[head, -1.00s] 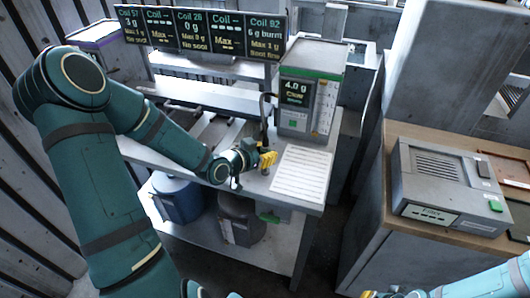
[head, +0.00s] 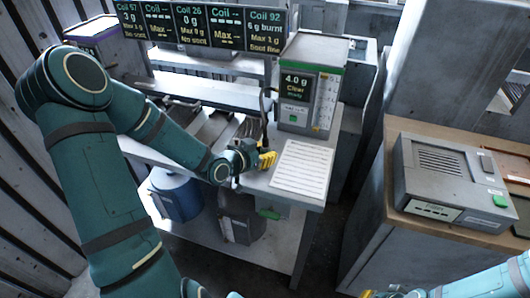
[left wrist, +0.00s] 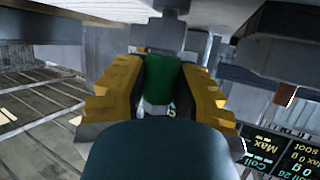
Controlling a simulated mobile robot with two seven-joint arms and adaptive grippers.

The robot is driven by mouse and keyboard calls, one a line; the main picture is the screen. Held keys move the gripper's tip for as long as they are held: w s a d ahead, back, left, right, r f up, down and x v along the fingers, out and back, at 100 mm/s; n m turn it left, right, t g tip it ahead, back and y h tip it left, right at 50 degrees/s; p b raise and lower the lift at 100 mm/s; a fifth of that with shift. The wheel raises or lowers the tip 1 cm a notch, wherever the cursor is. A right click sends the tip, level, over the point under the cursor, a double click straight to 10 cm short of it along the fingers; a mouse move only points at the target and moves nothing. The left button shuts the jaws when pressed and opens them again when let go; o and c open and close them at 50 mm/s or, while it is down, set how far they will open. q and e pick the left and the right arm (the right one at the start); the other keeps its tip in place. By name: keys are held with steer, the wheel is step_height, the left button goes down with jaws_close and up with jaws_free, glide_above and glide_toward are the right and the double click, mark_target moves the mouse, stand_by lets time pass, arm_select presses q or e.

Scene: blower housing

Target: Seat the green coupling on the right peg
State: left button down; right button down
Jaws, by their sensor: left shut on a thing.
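In the left wrist view, the green coupling (left wrist: 162,72) is between the yellow fingers of my left gripper (left wrist: 160,95), which is shut on it. In the head view, my left gripper (head: 267,160) is low over the bench's front right part, beside a white printed sheet, and the coupling is hidden there. Only a yellow bit of my right gripper (head: 368,294) shows at the bottom edge, so its opening cannot be seen.
A grey box with a green-edged top and a "4.0 g Clear" display (head: 303,90) stands behind the gripper. The printed sheet (head: 301,170) lies to its right. A row of screens (head: 205,27) is at the back. A grey device (head: 452,185) sits on the right counter.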

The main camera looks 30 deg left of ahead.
arm_select(q)
steer(key=shift+f, duration=0.3)
steer(key=c, duration=0.8)
jaws_free()
steer(key=shift+o, duration=0.2)
steer(key=v, duration=1.2)
